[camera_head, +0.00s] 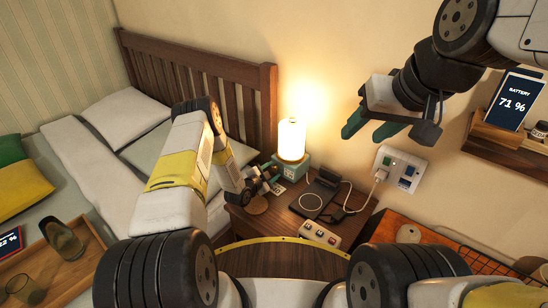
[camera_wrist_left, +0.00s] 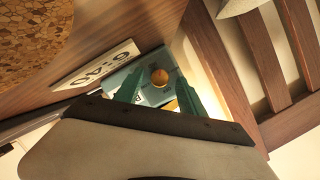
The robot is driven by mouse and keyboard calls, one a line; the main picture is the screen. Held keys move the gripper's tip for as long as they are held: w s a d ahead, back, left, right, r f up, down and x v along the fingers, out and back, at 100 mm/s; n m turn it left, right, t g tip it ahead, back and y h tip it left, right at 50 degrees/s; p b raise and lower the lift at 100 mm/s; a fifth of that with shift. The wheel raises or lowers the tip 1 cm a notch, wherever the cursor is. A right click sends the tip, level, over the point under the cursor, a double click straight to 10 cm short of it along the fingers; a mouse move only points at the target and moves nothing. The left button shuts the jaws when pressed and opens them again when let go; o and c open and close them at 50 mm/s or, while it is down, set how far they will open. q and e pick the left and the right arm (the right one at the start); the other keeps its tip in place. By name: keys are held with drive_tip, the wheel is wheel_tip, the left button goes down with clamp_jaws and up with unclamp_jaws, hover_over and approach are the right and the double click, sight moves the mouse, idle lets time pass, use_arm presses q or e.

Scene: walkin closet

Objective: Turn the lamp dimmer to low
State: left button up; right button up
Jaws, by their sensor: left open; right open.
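A lit lamp (camera_head: 292,140) with a glowing white shade and a teal box base (camera_head: 293,163) stands on the bedside table (camera_head: 245,222). In the left wrist view, a round orange-brown dimmer knob (camera_wrist_left: 160,77) sits on the face of the teal base (camera_wrist_left: 147,94). My left gripper (camera_head: 270,178) is open just in front of the base, with its green fingers on either side of the knob in the picture; contact cannot be told. My right gripper (camera_head: 365,130) is open and empty, raised in front of the wall, well away from the lamp.
A clock reading 6:40 (camera_wrist_left: 98,65) and a round cork coaster (camera_wrist_left: 30,35) lie close to my left gripper. A charging pad (camera_head: 313,198), cables and a small button panel (camera_head: 320,234) occupy the table. The bed headboard (camera_head: 205,80) stands at left; a wall outlet (camera_head: 400,168) is at right.

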use_arm(q)
clamp_jaws()
drive_tip(key=n+g+h, duration=0.1)
drive_tip(key=n, duration=0.1)
drive_tip(key=shift+a+n, duration=0.15)
drive_tip(key=shift+n, duration=0.15)
drive_tip(key=shift+w+n+g+h, duration=0.1)
drive_tip(key=shift+n+g+h, duration=0.4)
drive_tip(key=shift+n, duration=0.7)
unclamp_jaws()
